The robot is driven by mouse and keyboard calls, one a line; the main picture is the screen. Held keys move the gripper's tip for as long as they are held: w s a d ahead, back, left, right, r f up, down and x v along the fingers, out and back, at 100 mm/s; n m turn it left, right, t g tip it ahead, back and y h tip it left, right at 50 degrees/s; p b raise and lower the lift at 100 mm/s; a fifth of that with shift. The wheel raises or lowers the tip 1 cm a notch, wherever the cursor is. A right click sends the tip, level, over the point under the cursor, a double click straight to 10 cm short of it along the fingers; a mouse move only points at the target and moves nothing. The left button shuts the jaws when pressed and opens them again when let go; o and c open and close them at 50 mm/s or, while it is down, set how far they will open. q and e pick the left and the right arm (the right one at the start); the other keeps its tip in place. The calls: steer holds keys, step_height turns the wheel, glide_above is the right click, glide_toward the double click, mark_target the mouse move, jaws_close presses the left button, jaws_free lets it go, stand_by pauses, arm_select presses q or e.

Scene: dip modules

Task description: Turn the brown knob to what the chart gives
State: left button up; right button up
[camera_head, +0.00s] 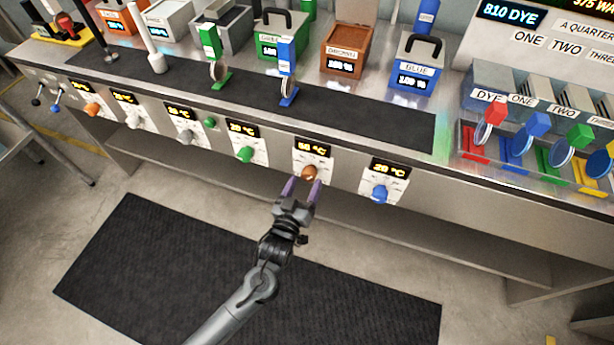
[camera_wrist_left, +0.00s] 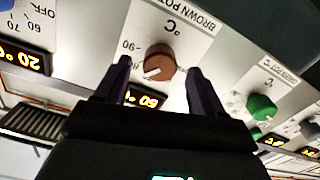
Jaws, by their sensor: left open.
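The brown knob (camera_head: 309,173) sits on the brown pot's white panel on the counter front, under a small lit display (camera_head: 313,149) that is hard to read exactly. In the left wrist view the knob (camera_wrist_left: 160,64) shows with a pale pointer mark, beneath the upside-down label BROWN POT (camera_wrist_left: 183,15). My left gripper (camera_head: 302,188) is open, with its two purple fingers pointing at the knob. In the wrist view its fingertips (camera_wrist_left: 158,66) are on either side of the knob, with gaps showing; contact is not visible. The chart (camera_head: 560,30) at upper right is cut off.
A green knob (camera_head: 245,154) is to the left and a blue knob (camera_head: 380,194) to the right on the same front. Lidded pots, including the brown one (camera_head: 346,48), stand on the counter. Colored scoops (camera_head: 520,140) stand at right.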

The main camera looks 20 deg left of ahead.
arm_select(q)
steer(key=s+p, duration=0.2)
steer(key=s, duration=0.5)
steer(key=shift+s+d, duration=0.15)
steer(key=shift+s, duration=0.25)
steer(key=s+a+r+m+g+h+p, duration=0.1)
steer(key=s+a+r+g+p, duration=0.3)
steer(key=s+r+g+p, duration=0.5)
steer(key=s+r+m+g+p, duration=0.1)
steer(key=s+m+g+p, duration=0.3)
steer(key=s, duration=0.8)
step_height(320, 180, up, 38)
steer(key=g+p, duration=0.1)
steer(key=p, duration=3.6)
steer(key=shift+a+r, duration=0.2)
steer(key=shift+a, duration=0.15)
